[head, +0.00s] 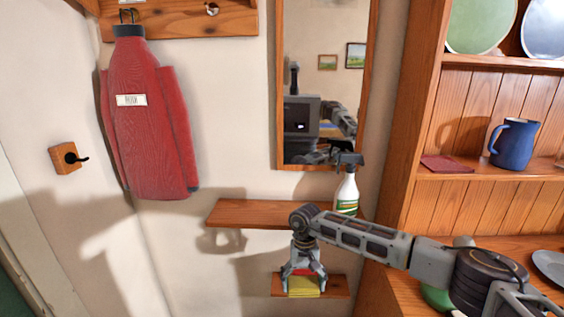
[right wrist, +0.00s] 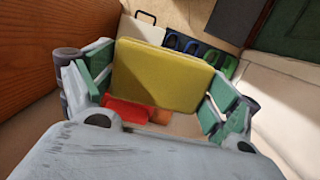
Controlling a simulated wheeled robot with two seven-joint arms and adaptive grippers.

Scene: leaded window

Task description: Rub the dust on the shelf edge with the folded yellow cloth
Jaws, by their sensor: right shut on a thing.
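The folded yellow cloth (head: 303,287) is held in my right gripper (head: 302,277), whose fingers point down. In the right wrist view the cloth (right wrist: 162,75) spans between the two green-padded fingers (right wrist: 160,92). Something red (right wrist: 127,111) shows just under the cloth there. In the head view the cloth overlaps a small lower wooden shelf (head: 338,287); I cannot tell whether it touches it. A longer wooden shelf (head: 250,213) is on the wall above, partly hidden by my arm. No dust can be made out on either shelf edge. My left gripper is out of view.
A white spray bottle (head: 347,193) stands at the upper shelf's right end, beneath a tall mirror (head: 325,75). A wooden dresser (head: 420,150) with a blue jug (head: 512,143) and plates is at the right. A red garment (head: 150,125) hangs at the left.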

